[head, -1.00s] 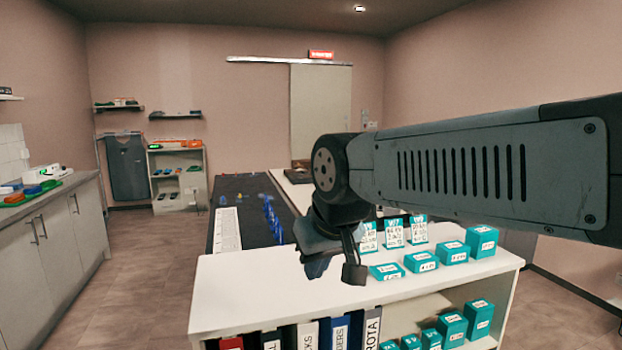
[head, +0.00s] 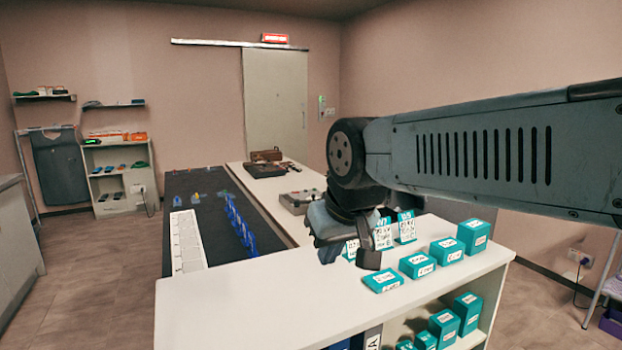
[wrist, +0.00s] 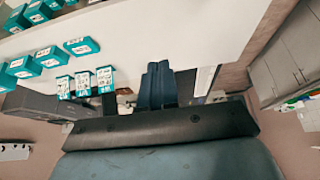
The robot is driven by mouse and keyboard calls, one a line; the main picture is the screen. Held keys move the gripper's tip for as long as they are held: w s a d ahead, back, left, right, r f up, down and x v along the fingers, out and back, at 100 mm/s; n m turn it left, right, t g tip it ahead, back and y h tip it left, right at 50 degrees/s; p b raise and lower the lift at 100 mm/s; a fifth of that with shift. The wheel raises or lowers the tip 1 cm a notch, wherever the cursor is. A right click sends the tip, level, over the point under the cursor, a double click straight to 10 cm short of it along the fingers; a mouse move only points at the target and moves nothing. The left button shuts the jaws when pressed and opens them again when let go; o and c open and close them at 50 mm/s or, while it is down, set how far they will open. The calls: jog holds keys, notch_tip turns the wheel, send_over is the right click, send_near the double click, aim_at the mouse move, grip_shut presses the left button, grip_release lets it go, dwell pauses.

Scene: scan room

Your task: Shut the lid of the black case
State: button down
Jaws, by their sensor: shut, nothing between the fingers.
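A low dark case (head: 262,170) lies on the white table beyond the shelf unit, in the head view. It looks like the black case, but it is small and the state of its lid cannot be told. A grey case (head: 299,199) with things in or on it sits nearer, partly hidden behind my arm. My gripper (head: 328,252) hangs over the white counter, well short of both cases. Its blue fingers are together and empty in the wrist view (wrist: 157,84). I cannot make out the black case in the wrist view.
Teal boxes (head: 417,264) and standing cards stand on the white counter (head: 230,305). A dark bench strip (head: 200,190) holds a row of blue pieces. Open floor (head: 105,260) lies to the left.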

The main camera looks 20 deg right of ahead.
jog(key=w+d+r+g+h, duration=0.1)
jog(key=w+d+g+h, duration=0.3)
jog(key=w, duration=0.7)
jog(key=w+d+t+h, duration=0.1)
jog(key=w+d, duration=0.6)
jog(key=w, duration=0.4)
jog(key=w+d+r+g+h, duration=0.1)
jog(key=w+d+g+h, duration=0.3)
jog(key=w, duration=0.7)
jog(key=w+f+t+h, duration=0.1)
jog(key=w+f+h, duration=0.3)
jog(key=w, duration=0.9)
jog(key=w+f+t+h, duration=0.1)
jog(key=w+f+h, duration=0.35)
jog(key=w, duration=0.75)
jog(key=d, duration=1.4)
jog(key=shift+w+r, duration=0.15)
jog(key=shift+w, duration=0.15)
